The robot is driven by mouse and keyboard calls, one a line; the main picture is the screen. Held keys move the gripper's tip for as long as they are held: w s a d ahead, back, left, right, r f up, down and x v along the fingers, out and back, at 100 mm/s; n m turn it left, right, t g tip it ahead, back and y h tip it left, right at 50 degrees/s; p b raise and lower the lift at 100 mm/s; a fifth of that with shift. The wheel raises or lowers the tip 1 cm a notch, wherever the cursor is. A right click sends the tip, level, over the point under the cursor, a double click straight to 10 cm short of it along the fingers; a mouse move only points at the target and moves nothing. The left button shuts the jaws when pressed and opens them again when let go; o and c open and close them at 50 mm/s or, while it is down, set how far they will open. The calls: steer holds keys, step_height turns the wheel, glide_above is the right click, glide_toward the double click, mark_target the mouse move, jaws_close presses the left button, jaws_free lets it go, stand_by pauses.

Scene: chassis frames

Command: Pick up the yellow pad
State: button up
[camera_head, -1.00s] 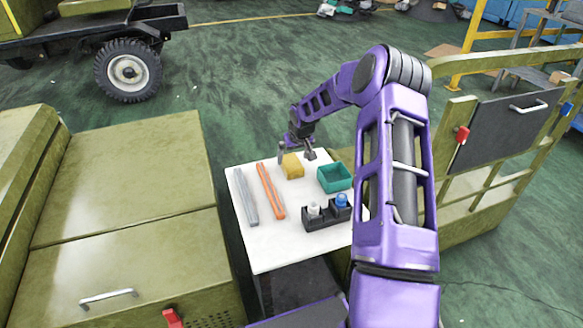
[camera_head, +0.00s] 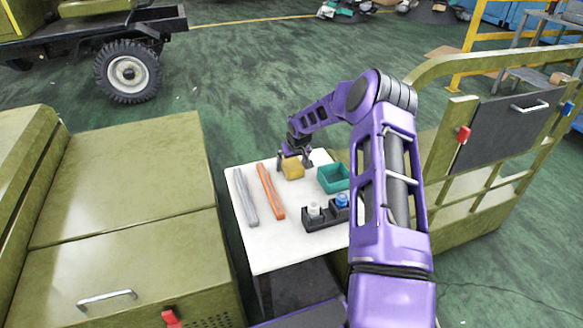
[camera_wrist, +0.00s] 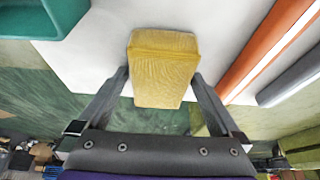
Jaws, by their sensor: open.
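The yellow pad (camera_head: 292,168) is a small block on the white table, toward its far edge. In the wrist view the yellow pad (camera_wrist: 162,72) fills the upper middle, with its near end between the two fingers. My gripper (camera_head: 294,160) is open at the pad's far side. In the wrist view my gripper (camera_wrist: 160,82) has one finger on each side of the pad. I cannot tell whether either finger touches it.
The white table (camera_head: 270,245) also holds a green tray (camera_head: 322,186) right of the pad. An orange bar (camera_head: 271,192) and a grey bar (camera_head: 245,197) lie to the left. A black holder (camera_head: 318,221) with small bottles stands in front. Olive cabinets flank the table.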

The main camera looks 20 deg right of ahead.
mark_target(291, 162)
steer(key=shift+f, duration=0.15)
steer(key=c, duration=1.2)
steer(key=shift+r+p, duration=0.35)
steer(key=shift+r, duration=0.1)
step_height(291, 162, up, 10)
steer(key=shift+f+p, duration=0.15)
steer(key=shift+p, duration=0.2)
